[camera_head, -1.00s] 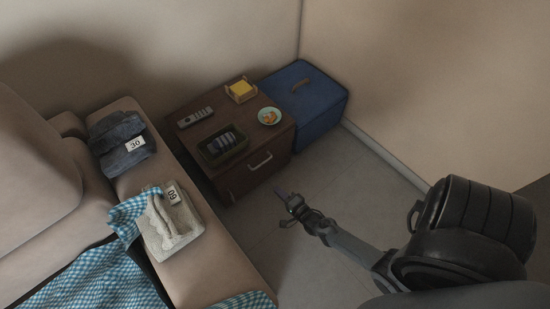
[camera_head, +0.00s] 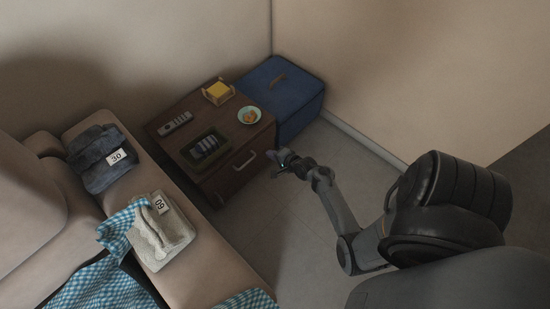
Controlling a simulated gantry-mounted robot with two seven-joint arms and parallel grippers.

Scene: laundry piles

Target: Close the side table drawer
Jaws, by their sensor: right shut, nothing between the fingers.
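The brown wooden side table (camera_head: 170,143) stands against the back wall. Its drawer front (camera_head: 230,177) faces the open floor and carries a pale metal handle (camera_head: 244,162). I cannot tell from this angle how far the drawer stands out. My right gripper (camera_head: 273,155) is shut and empty, just right of the handle and close to the table's front; I cannot tell whether it touches. My left gripper is not in view.
A remote (camera_head: 175,123), a dark tray (camera_head: 190,157), a yellow note holder (camera_head: 217,92) and a plate of food (camera_head: 249,115) are on the table. A blue box (camera_head: 295,100) stands beside it. A sofa with folded clothes (camera_head: 160,232) is left. Floor in front is clear.

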